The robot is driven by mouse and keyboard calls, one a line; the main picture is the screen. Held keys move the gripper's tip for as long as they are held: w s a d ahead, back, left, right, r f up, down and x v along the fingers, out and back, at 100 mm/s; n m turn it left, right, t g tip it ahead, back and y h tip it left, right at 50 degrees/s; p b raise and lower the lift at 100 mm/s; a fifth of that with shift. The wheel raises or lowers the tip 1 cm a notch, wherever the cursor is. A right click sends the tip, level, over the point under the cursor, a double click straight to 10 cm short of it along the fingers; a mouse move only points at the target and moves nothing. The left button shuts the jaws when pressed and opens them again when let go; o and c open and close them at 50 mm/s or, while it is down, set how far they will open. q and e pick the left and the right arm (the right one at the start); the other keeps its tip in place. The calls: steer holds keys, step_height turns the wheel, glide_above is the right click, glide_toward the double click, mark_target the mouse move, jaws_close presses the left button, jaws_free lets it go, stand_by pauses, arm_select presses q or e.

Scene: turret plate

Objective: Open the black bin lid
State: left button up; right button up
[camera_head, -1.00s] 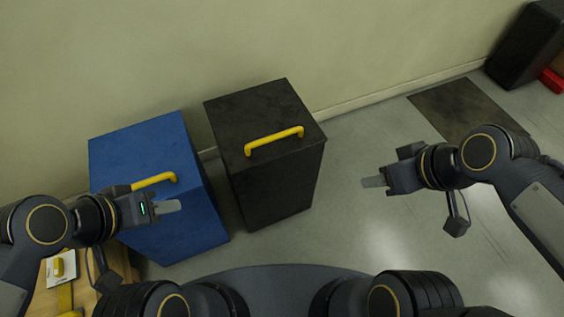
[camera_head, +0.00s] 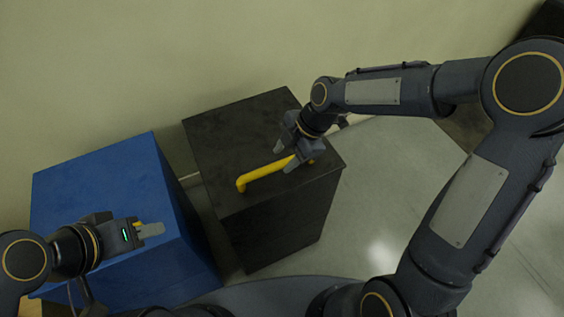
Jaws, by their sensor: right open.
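The black bin (camera_head: 285,222) stands near the wall with its black lid (camera_head: 228,133) shut. A yellow bar handle (camera_head: 256,178) is fixed on the lid toward its front edge. My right gripper (camera_head: 287,157) is open over the lid, with its fingers at the right part of the handle. I cannot tell whether the fingers touch the handle. My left gripper (camera_head: 152,231) is over the blue bin, away from the black bin; its fingers look close together, but the gap is not clear.
A blue bin (camera_head: 115,180) stands left of the black bin with a narrow gap between them. Its yellow handle is mostly hidden by my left gripper. The pale wall (camera_head: 120,60) is close behind both bins. Bare floor (camera_head: 370,190) lies to the right.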

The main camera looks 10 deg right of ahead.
steer(key=shift+x, duration=1.3)
jaws_close()
